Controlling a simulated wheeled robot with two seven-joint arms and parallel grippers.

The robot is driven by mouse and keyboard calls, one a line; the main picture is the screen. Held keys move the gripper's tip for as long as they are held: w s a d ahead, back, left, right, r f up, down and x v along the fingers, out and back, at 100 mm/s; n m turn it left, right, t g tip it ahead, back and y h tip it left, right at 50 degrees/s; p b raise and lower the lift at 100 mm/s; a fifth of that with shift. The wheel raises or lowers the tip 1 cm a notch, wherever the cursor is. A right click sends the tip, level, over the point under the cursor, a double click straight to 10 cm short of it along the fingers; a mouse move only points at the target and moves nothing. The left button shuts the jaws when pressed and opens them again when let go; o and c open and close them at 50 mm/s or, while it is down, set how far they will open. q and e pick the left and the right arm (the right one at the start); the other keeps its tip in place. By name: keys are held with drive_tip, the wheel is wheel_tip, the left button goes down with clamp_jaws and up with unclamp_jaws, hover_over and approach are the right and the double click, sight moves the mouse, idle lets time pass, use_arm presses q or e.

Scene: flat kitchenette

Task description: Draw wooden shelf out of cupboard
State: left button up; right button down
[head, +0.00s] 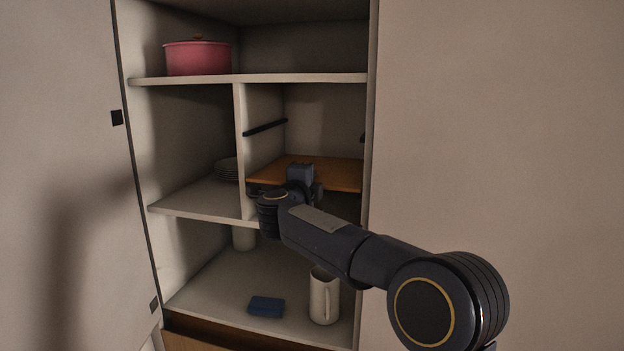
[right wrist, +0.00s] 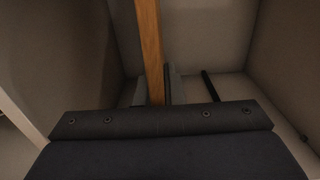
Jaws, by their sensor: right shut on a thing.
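The wooden shelf (head: 330,171) is an orange-brown board lying level in the right-hand middle compartment of the cupboard (head: 240,210). In the right wrist view the shelf (right wrist: 149,40) is seen edge-on as a brown strip running between the two fingers. My right gripper (head: 299,172) is at the shelf's front edge, shut on it. The gripper body hides the gripped part of the edge in the head view. My left gripper does not show.
A red pot (head: 198,58) stands on the top shelf. A white mug (head: 323,297) and a blue sponge (head: 266,306) are at the bottom. A dark rail (head: 265,128) is above the wooden shelf. A divider (head: 240,140) stands at its left.

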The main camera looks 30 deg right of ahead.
drive_tip(key=b+v, duration=0.6)
drive_tip(key=v, duration=2.6)
drive_tip(key=shift+r, duration=0.35)
idle(1.3)
